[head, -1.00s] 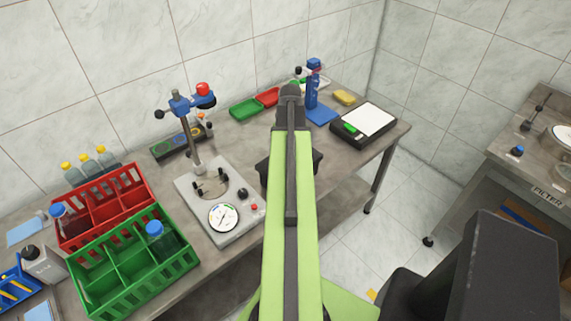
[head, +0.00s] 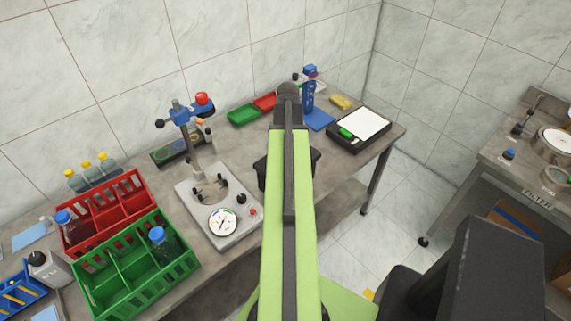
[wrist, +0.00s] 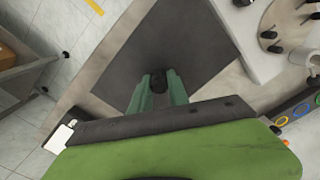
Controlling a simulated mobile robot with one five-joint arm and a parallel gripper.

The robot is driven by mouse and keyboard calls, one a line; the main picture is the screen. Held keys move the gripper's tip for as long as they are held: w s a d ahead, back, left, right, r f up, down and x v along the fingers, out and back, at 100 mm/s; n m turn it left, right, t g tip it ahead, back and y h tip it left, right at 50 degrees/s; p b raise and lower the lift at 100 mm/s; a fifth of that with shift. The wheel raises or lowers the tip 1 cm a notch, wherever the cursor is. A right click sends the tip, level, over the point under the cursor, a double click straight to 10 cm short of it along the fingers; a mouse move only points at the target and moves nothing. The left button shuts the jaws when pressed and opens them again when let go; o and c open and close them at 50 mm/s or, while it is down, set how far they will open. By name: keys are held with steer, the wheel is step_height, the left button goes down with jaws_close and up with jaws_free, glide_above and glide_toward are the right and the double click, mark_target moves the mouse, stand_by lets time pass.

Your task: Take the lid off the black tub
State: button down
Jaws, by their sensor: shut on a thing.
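In the wrist view, my gripper (wrist: 158,88) has its two grey-green fingers closed on a small black thing (wrist: 158,79).
The bench has a gauge stand (head: 238,232), a red crate (head: 122,184) and a green crate (head: 105,292) at left. Behind are a green tray (head: 243,114) and a blue stand (head: 309,97). A black-framed white panel (head: 360,128) lies near the right end. A second bench stands right.

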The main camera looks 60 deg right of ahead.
steer(key=shift+r+p, duration=1.3)
steer(key=shift+r, duration=0.25)
steer(key=shift+f, duration=0.15)
steer(key=shift+f+b, duration=0.6)
steer(key=shift+b, duration=0.15)
steer(key=shift+r, duration=0.15)
steer(key=shift+s, duration=0.1)
